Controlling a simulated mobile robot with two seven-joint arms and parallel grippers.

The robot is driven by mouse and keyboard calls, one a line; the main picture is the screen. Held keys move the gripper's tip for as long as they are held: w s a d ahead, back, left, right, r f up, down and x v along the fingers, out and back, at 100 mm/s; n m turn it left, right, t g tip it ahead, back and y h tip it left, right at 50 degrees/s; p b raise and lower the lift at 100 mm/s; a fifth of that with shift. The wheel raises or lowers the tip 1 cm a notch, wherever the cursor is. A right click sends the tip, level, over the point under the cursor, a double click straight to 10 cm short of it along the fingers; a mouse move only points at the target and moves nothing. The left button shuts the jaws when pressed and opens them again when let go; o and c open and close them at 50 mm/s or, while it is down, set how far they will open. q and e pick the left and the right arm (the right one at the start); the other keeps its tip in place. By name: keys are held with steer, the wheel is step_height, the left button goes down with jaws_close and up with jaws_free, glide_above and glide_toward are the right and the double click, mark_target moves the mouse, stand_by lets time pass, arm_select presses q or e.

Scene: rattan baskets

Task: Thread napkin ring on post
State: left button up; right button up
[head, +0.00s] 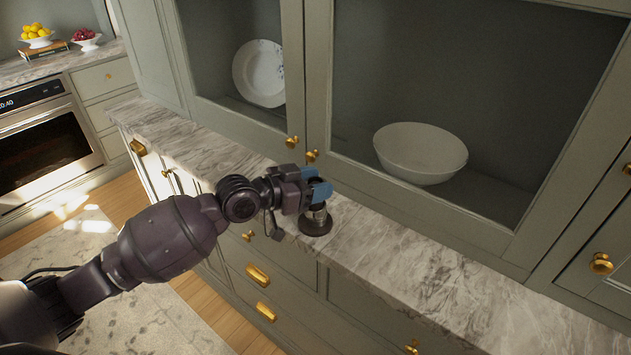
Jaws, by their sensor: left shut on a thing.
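The post stands upright on the marble counter, and its dark round base (316,227) shows below my gripper. My left gripper (318,190), with blue fingertips, is directly over the post at its top. It is shut on the napkin ring, which the fingers mostly hide. A silvery band shows just under the fingertips; I cannot tell whether it is the ring or part of the post, nor whether the ring is around the post. My right gripper is not in view.
The marble counter (420,265) is narrow and clear on both sides of the post. Glass-front cabinets rise behind it, with a white bowl (420,152) and a plate (259,73) inside. Brass knobs (292,142) stick out near my gripper. An oven (45,150) stands at the far left.

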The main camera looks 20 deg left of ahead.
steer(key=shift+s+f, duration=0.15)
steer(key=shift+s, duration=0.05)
arm_select(q)
steer(key=o, duration=0.7)
steer(key=shift+c, duration=0.2)
steer(key=shift+o, duration=1.6)
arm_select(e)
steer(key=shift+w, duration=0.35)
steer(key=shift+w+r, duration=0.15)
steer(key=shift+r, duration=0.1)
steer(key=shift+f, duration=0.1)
